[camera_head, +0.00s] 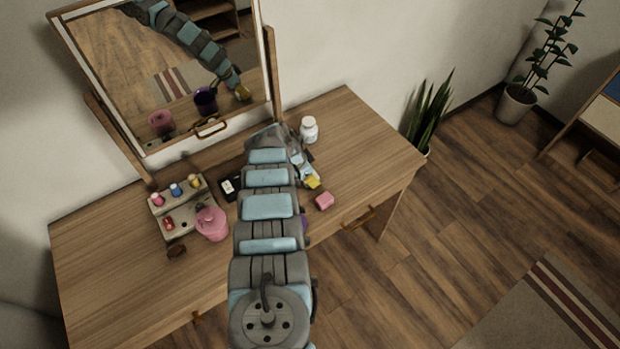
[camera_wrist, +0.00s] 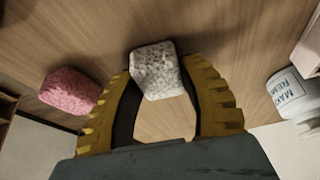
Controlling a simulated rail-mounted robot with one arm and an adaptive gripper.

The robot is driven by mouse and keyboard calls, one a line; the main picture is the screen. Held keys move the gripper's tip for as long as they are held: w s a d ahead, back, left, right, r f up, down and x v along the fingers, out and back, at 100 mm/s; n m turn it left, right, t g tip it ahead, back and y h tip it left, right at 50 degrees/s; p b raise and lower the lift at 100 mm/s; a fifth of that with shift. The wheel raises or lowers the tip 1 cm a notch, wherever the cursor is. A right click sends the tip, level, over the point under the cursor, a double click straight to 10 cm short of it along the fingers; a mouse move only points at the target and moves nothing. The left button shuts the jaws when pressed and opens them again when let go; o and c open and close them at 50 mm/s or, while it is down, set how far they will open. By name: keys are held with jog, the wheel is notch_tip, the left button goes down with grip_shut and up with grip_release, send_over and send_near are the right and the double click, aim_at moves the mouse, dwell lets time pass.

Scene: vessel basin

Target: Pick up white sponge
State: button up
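The white sponge (camera_wrist: 155,70), a speckled pale block, sits between the fingertips of my gripper (camera_wrist: 157,70) in the wrist view. The yellow ridged fingers lean inward at their tips and appear to touch it on both sides. I cannot tell whether it rests on the wooden table or is slightly above it. In the head view my gripper (camera_head: 312,182) shows only as a bit of yellow beside my arm, over the right part of the table, and I cannot make out the white sponge there.
A pink sponge (camera_wrist: 70,90) lies to the left; it also shows in the head view (camera_head: 324,201). A white bottle (camera_head: 309,129) stands behind. A pink cup (camera_head: 211,223), a small organizer (camera_head: 183,207) and a mirror (camera_head: 150,75) are to the left. The table's right end (camera_head: 375,150) is clear.

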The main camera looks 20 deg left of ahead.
aim_at(314, 174)
dwell(0.4)
jog(key=shift+r+p, duration=1.25)
jog(key=shift+r, duration=0.55)
jog(key=shift+s+d+r+p, duration=0.25)
jog(key=shift+s+r+p, duration=0.35)
jog(key=shift+s+r, duration=0.3)
jog(key=shift+s+d+r+p, duration=0.55)
jog(key=shift+s+r+p, duration=0.8)
jog(key=shift+s, duration=0.6)
jog(key=shift+s+d+r+p, duration=0.55)
jog(key=shift+s+r+p, duration=0.65)
jog(key=shift+s+p, duration=0.55)
jog(key=shift+s+d+r+p, duration=0.55)
jog(key=shift+s+r+p, duration=0.7)
jog(key=shift+s, duration=0.85)
